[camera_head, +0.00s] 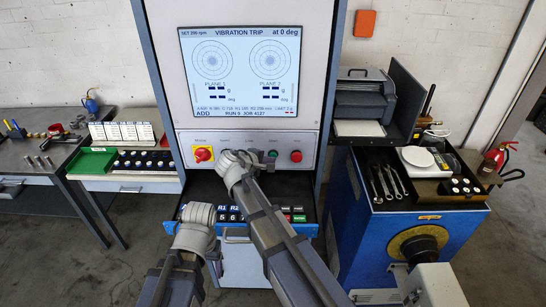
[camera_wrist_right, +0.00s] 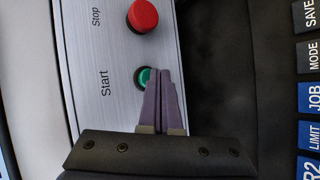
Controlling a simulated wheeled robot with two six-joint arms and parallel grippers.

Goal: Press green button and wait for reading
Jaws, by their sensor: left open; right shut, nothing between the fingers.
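The green Start button (camera_head: 273,154) sits on the grey control panel, left of the red Stop button (camera_head: 296,156). In the right wrist view the green button (camera_wrist_right: 144,77) is partly hidden by the fingertips of my right gripper (camera_wrist_right: 160,75). That gripper is shut and empty, its tips at the button; I cannot tell whether they touch or press it. In the head view my right gripper (camera_head: 246,160) is at the panel. My left gripper (camera_head: 196,216) is lower left, by the keypad shelf, its fingers hard to make out. The screen (camera_head: 240,72) reads "VIBRATION TRIP at 0 deg", with two polar plots.
The red Stop button (camera_wrist_right: 143,15) is close to my right fingertips. A red-and-yellow emergency knob (camera_head: 203,154) is on the panel's left. The keypad (camera_head: 298,213) juts out below. A blue cabinet (camera_head: 345,225) with tools stands right, a parts table (camera_head: 130,184) left.

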